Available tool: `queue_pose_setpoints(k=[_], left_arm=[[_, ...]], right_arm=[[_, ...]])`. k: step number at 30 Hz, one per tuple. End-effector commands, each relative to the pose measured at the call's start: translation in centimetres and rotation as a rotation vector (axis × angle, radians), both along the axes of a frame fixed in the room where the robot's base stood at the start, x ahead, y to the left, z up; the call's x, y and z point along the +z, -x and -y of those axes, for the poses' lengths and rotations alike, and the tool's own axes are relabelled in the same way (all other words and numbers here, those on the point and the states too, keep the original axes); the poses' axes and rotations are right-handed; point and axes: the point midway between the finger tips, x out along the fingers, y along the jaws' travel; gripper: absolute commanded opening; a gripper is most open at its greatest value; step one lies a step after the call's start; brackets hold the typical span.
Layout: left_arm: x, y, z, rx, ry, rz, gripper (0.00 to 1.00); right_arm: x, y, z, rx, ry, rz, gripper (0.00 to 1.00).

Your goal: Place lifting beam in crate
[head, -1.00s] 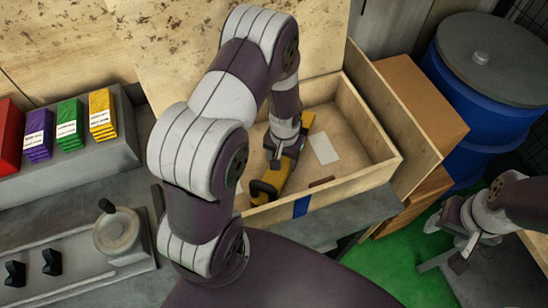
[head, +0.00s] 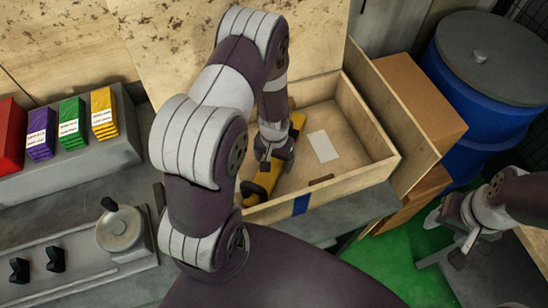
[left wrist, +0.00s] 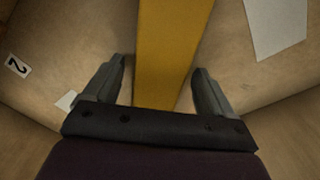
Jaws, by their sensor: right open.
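The lifting beam (head: 252,191) is a long yellow bar. It lies slanted inside the wooden crate (head: 345,188), its far end near the back wall and its near end close to the front left corner. My left gripper (head: 266,166) is over the middle of the beam and hides part of it. In the left wrist view, the fingers of my left gripper (left wrist: 159,70) are apart, with the yellow beam (left wrist: 165,55) between them and gaps on both sides. My right gripper (head: 450,252) is open and empty at the far right, away from the crate.
A white sheet (head: 322,146) lies on the crate floor, right of the beam. Cardboard boxes (head: 415,105) and a blue drum (head: 480,110) stand right of the crate. A handwheel (head: 119,231) and several coloured packs (head: 72,126) are at left.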

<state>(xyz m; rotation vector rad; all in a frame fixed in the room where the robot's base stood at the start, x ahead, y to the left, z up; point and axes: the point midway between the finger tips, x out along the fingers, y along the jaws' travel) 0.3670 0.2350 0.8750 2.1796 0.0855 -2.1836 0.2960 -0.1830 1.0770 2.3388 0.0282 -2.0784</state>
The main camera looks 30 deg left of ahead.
Motion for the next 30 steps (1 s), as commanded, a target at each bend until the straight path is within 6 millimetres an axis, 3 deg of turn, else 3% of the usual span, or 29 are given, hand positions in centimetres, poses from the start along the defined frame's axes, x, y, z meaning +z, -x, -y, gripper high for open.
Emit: queue_pose_setpoints(k=[5,15,21,23,27,30], left_arm=[[1.5,-0.2,0.0,0.000,0.000,0.004,0.85],[9.8,-0.1,0.0,0.000,0.000,0.005,0.85],[12.8,0.2,0.4,-0.007,-0.001,0.009,0.85],[14.5,0.9,1.3,-0.023,-0.003,0.028,0.85],[18.1,4.4,3.9,-0.073,-0.004,0.085,0.85],[19.2,6.3,5.0,-0.095,-0.002,0.113,0.85]], right_arm=[[0.0,0.0,0.0,0.000,0.000,0.000,0.56],[-0.7,0.0,0.0,0.000,0.000,0.000,0.56],[-0.8,0.0,0.0,0.000,0.000,0.000,0.56],[-0.8,0.0,0.0,0.000,0.000,0.000,0.56],[-0.8,0.0,0.0,0.000,0.000,0.000,0.56],[-0.8,0.0,0.0,0.000,0.000,0.000,0.56]])
